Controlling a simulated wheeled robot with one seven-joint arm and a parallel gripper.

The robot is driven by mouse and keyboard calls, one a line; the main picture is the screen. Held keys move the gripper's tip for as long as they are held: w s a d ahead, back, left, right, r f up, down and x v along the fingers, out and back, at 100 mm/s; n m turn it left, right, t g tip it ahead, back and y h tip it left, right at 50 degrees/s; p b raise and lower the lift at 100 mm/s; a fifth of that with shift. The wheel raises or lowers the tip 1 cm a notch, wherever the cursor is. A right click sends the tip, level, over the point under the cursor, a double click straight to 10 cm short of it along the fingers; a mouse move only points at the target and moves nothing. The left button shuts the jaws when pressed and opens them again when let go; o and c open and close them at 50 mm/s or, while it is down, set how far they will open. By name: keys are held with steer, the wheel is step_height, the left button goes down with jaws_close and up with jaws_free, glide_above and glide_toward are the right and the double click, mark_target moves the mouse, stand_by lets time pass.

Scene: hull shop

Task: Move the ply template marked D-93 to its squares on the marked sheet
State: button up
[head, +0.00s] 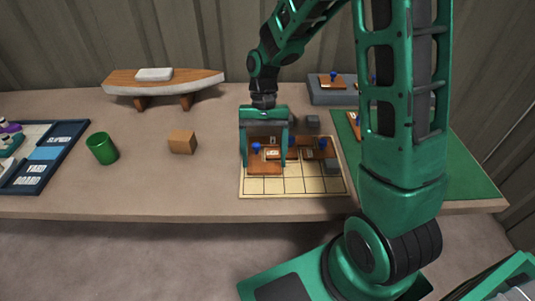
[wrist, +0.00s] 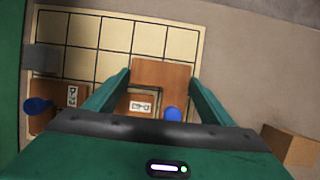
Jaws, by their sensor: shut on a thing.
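My gripper (head: 266,164) points down over the left part of the marked sheet (head: 297,187), a pale board ruled into squares. Its fingers are shut on a brown ply template (head: 264,169) with a blue knob and a pale label. The wrist view shows this template (wrist: 160,75) between the fingertips, its label too small to read surely. I cannot tell whether it touches the sheet. Another brown template (wrist: 45,121) with a blue knob lies on the sheet beside it, on the right in the head view. Bare squares (wrist: 115,35) show along the sheet's front.
A grey block (head: 332,166) sits on the sheet's right side, and another (head: 313,121) behind it. A wooden block (head: 182,142) and green cup (head: 102,148) stand left. A green mat (head: 461,171) lies right; a grey platform (head: 330,97) and boat model (head: 165,83) stand behind.

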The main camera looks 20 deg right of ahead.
steer(key=o, duration=1.1)
steer(key=shift+f, duration=0.15)
steer(key=v, duration=1.1)
steer(key=s+d+r+m+t, duration=0.1)
steer(key=s+d+t, duration=0.1)
steer(key=s+d, duration=0.6)
steer(key=s+d+r+t+h, duration=0.1)
steer(key=s+d+r+t, duration=0.1)
steer(key=s+d, duration=0.7)
steer(key=s, duration=0.7)
steer(key=shift+s+m+h, duration=0.15)
steer(key=shift+m+h, duration=0.15)
steer(key=shift+m, duration=0.1)
